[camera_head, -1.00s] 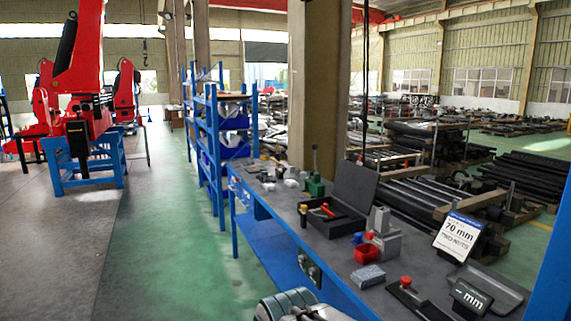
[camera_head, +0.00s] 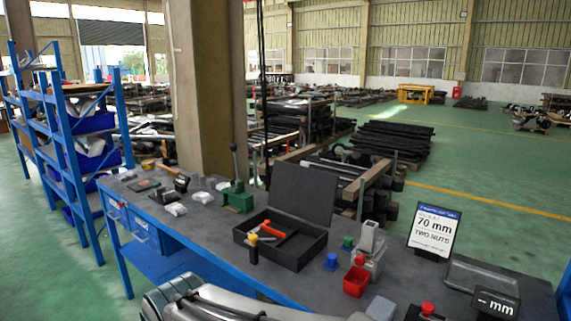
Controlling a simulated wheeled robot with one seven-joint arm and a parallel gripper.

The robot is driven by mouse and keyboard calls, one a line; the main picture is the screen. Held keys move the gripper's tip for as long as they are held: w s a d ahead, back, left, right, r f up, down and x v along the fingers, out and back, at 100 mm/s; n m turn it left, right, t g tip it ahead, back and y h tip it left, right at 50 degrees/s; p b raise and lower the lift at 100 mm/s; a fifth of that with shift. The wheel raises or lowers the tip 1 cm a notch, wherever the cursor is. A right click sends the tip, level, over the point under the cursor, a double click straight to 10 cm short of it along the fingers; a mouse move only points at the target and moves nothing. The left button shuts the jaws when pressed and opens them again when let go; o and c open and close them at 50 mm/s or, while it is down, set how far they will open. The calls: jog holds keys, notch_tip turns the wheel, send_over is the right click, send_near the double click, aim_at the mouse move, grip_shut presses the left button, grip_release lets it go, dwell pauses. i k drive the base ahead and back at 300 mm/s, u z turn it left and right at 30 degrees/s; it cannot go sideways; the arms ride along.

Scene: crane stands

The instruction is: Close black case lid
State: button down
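The black case (camera_head: 282,241) stands open on the dark top of the blue workbench. Its lid (camera_head: 303,190) is raised, leaning slightly back behind the tray. An orange-red tool (camera_head: 278,230) lies in the case. A yellow-topped black item (camera_head: 252,247) stands at its front left side. Part of my arm shows at the bottom, in front of the bench. My gripper's fingers cannot be made out in this view.
A green press (camera_head: 238,196) stands left of the case. A red bin (camera_head: 356,281), a grey metal block (camera_head: 371,243) and a blue item (camera_head: 331,262) are to its right. A sign (camera_head: 434,232) stands further right. A concrete pillar (camera_head: 212,90) rises behind the bench.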

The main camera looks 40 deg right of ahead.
aim_at(302, 192)
jog(key=z, duration=0.8)
jog(key=i, duration=0.95)
jog(key=z, duration=0.8)
